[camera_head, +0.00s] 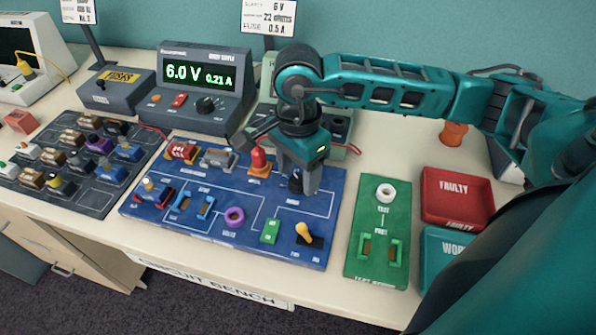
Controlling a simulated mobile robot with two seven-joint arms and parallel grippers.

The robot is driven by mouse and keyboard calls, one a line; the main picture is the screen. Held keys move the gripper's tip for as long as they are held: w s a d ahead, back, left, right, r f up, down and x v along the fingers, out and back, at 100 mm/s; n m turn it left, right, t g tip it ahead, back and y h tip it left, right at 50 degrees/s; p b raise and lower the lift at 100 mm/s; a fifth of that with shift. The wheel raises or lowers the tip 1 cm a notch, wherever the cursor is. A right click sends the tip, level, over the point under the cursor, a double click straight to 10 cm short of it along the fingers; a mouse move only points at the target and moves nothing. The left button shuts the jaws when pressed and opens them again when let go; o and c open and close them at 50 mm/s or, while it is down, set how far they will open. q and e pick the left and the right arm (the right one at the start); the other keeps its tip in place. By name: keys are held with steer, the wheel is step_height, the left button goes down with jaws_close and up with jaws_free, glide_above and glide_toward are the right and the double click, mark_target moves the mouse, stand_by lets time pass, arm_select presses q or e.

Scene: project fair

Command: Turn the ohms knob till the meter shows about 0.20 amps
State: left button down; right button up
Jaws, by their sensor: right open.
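The bench supply (205,80) stands at the back left of centre. Its green display (198,76) reads 6.0 V and 0.21 A. The blue circuit board (215,246) lies in front of it. A dark knob (296,183), which I take for the ohms knob, sits on the board's upper right part, partly hidden by my gripper. My right gripper (302,184) points down over this knob, with its open fingers about it. I cannot tell whether the fingers touch it. My left gripper is not in view.
A dark tray of parts (72,195) lies at the left. A green test board (376,270), a red FAULTY tray (455,197) and a teal tray (446,248) are at the right. A red lamp (258,160) stands close beside my gripper.

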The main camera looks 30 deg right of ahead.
steer(key=shift+f, duration=0.55)
